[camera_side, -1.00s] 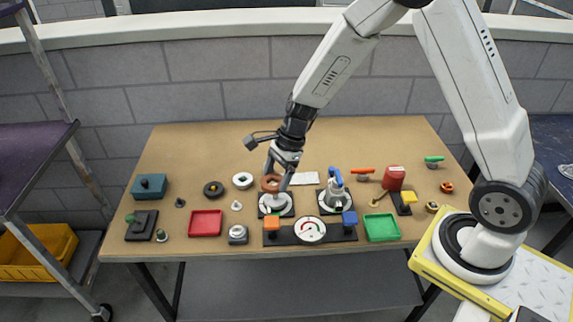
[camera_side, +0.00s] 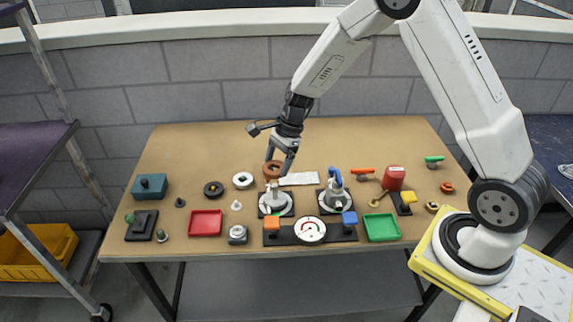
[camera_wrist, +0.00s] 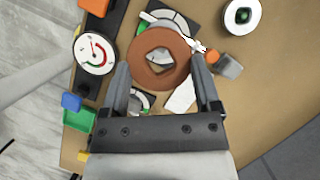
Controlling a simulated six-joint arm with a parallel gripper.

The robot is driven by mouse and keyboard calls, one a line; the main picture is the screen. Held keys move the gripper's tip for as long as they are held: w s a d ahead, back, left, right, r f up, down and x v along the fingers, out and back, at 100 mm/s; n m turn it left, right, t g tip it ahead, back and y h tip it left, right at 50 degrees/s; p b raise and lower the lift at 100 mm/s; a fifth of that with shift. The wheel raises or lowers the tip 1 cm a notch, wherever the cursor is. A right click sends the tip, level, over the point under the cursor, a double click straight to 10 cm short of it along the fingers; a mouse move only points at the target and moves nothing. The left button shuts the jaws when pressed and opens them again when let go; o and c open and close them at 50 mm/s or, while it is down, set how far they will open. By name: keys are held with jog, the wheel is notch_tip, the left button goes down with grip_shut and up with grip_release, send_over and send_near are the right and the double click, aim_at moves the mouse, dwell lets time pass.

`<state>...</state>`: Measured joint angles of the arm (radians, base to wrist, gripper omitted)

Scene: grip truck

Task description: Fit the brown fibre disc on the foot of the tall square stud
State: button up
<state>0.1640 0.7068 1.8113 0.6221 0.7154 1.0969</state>
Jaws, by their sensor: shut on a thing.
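My gripper (camera_side: 276,163) is shut on the brown fibre disc (camera_side: 274,170), a thick ring. It holds the ring in the air above the left of two round pale fixtures. In the wrist view the disc (camera_wrist: 140,71) lies between both fingers (camera_wrist: 162,75), and grey metal shows through its hole. The left fixture (camera_side: 275,204) has an upright grey post under the disc, apart from it as far as I can see. The post's square shape is too small to make out. In the wrist view the disc partly hides this fixture (camera_wrist: 172,18).
The right fixture (camera_side: 333,203) has a blue-topped grey part standing up close by. A dial gauge (camera_side: 310,229) with orange and blue blocks lies in front. A red tray (camera_side: 205,223), green tray (camera_side: 382,227) and red can (camera_side: 394,178) stand around. The table's back is clear.

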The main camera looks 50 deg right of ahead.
aim_at(278, 196)
jog(key=shift+f, duration=1.9)
jog(key=shift+f, duration=3.05)
dwell(2.1)
jog(key=o, duration=1)
jog(key=shift+o, duration=0.2)
jog(key=shift+r, duration=0.2)
